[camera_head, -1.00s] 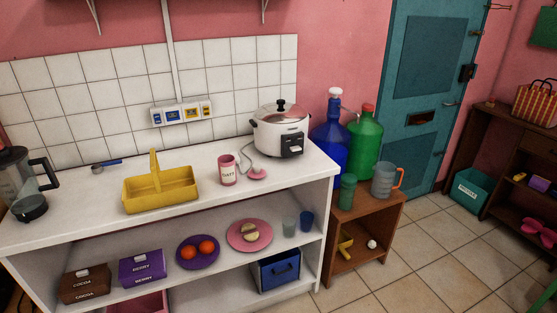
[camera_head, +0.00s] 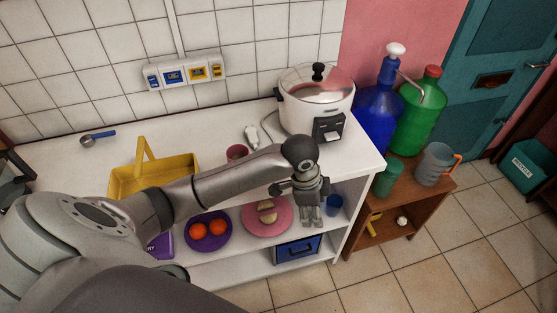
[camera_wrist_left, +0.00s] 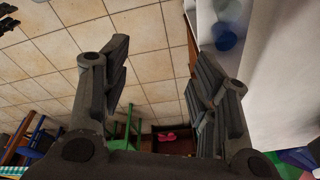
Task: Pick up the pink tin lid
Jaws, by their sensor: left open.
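The pink tin lid is not visible now; the spot on the counter right of the pink tin (camera_head: 237,152) is covered by my left arm. Only the upper part of the tin shows above the arm. My left gripper (camera_head: 312,218) points down past the counter's front edge, near the lower shelf's right end. It is open and empty; in the left wrist view its fingers (camera_wrist_left: 158,75) stand apart with floor tiles between them. My right gripper is in neither view.
A white rice cooker (camera_head: 315,105) stands on the counter behind my left arm. A yellow basket (camera_head: 125,183) is to the left. A pink plate (camera_head: 252,222) and a blue cup (camera_head: 334,206) are on the lower shelf near my gripper. Tiled floor (camera_head: 430,260) lies open at right.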

